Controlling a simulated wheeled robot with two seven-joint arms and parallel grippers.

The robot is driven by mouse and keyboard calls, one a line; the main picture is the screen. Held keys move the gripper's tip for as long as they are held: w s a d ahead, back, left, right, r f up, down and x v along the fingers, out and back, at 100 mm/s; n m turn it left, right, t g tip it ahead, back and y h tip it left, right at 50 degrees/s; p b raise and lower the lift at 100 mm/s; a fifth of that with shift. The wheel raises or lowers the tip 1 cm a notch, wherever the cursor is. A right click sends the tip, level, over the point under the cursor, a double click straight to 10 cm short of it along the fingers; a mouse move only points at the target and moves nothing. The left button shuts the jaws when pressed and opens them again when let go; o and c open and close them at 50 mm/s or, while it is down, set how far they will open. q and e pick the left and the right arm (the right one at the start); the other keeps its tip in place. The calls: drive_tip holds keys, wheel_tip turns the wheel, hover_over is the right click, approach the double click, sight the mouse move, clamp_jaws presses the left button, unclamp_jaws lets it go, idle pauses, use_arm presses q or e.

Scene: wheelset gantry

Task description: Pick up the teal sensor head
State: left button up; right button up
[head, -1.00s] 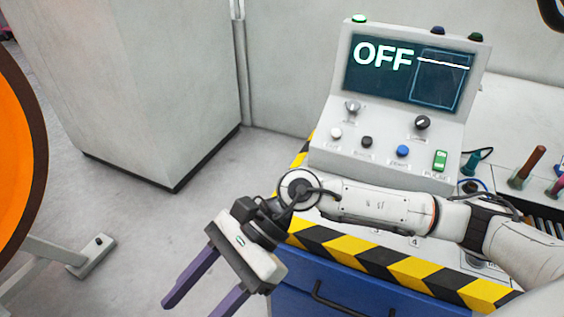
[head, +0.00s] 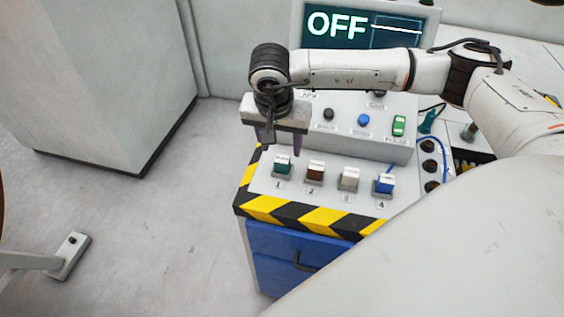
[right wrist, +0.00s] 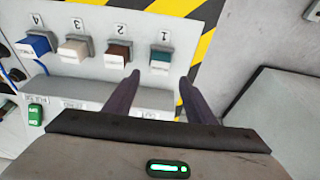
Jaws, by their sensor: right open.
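The teal sensor head (head: 282,163) sits upright in the holder marked 1, at the left end of a row on the panel top. It also shows in the right wrist view (right wrist: 160,56), just beyond and between my fingertips. My right gripper (head: 284,146) is open and empty, its purple fingers pointing down above and behind the teal head. In the right wrist view my right gripper (right wrist: 160,78) has a finger to either side of the teal head's line, apart from it. My left gripper is not in view.
Brown (head: 315,172), white (head: 348,178) and blue (head: 384,184) heads stand in holders 2 to 4; a blue cable runs by the blue one. The console (head: 345,125) with its OFF screen rises close behind. Open floor (head: 150,220) lies left of the striped edge.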

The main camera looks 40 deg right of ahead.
sight(282, 159)
drive_tip(key=x, duration=0.5)
drive_tip(key=shift+s+a+p, duration=0.25)
drive_tip(key=shift+s+p, duration=0.05)
drive_tip(key=shift+p, duration=0.05)
drive_tip(key=c, duration=0.9)
